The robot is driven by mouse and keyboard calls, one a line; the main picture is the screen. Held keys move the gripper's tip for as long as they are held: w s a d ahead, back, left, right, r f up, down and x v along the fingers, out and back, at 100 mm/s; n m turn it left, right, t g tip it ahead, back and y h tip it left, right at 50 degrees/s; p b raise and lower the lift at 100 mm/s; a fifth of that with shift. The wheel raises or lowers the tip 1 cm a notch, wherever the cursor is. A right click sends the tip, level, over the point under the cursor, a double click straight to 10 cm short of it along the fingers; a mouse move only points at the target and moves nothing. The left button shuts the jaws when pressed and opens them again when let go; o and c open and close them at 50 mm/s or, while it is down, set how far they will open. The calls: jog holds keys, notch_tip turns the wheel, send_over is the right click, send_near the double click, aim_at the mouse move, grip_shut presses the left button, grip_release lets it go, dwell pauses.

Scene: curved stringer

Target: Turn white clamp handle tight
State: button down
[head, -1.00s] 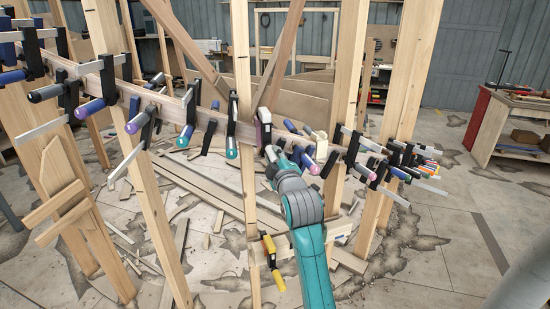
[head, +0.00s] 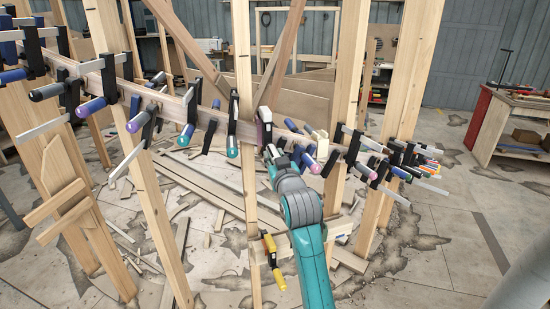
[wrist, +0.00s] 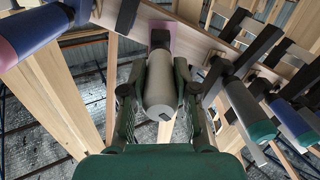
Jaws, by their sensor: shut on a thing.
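The white clamp handle (wrist: 160,90) shows pale grey-white in the wrist view, pointing toward the camera. My gripper (wrist: 155,85) is shut on it, with one dark finger on each side of its barrel. Beyond the handle are a black clamp part (wrist: 160,39) and a pinkish-purple pad against the wood. In the head view my gripper (head: 273,154) is at the curved stringer, just below a clamp with a white upper part and a purple pad (head: 265,135).
Several clamps with coloured handles line the curved wooden stringer (head: 172,103). A teal-ended handle (head: 231,147) is to the left and a purple-ended one (head: 314,168) close on the right. Wooden posts (head: 243,80) stand near my arm. A yellow-handled clamp (head: 269,243) hangs lower down.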

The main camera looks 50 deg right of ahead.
jog(key=m, duration=0.4)
jog(key=shift+a+m, duration=0.1)
jog(key=shift+m, duration=2.1)
jog(key=c, duration=0.9)
grip_release()
jog(key=shift+o, duration=0.2)
jog(key=v, duration=1.2)
jog(key=shift+a, duration=0.1)
